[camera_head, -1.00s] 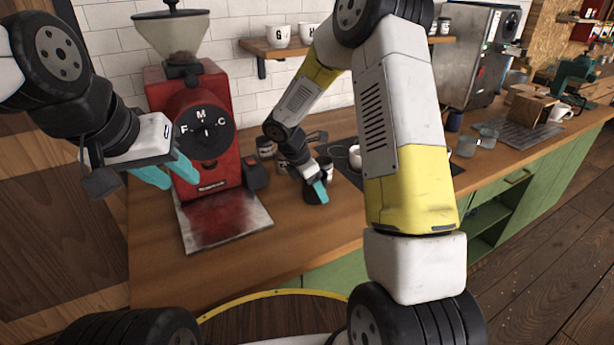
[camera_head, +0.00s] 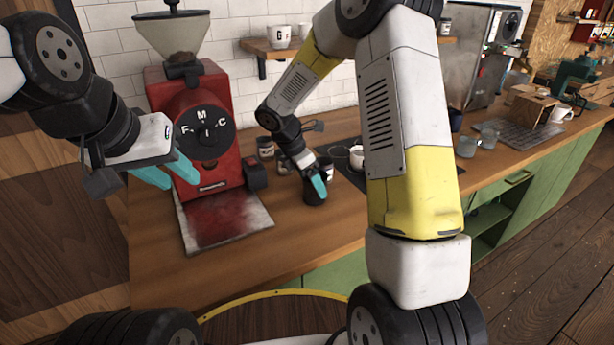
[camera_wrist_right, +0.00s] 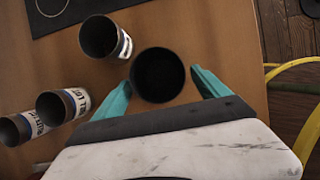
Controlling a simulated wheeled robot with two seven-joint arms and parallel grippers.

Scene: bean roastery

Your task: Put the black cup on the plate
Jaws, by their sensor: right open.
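The black cup (camera_head: 312,196) stands on the wooden counter, right of the red grinder, partly hidden by my right gripper (camera_head: 318,184). In the right wrist view the black cup (camera_wrist_right: 158,76) shows from above, its dark round mouth between the two teal fingers of my right gripper (camera_wrist_right: 160,82). These fingers are apart, one on each side of the cup; I cannot tell whether they touch it. My left gripper (camera_head: 168,172) is open and empty in front of the grinder. I cannot make out a separate plate; a dark flat panel (camera_head: 350,176) lies right of the cup, partly behind my right arm.
Labelled tins (camera_wrist_right: 105,37) stand close to the cup, with more tins (camera_wrist_right: 64,105) at the lower left of the wrist view. A white cup (camera_head: 357,157) is near the dark panel. The red grinder (camera_head: 200,130) and its metal tray (camera_head: 225,220) fill the left. Counter in front is clear.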

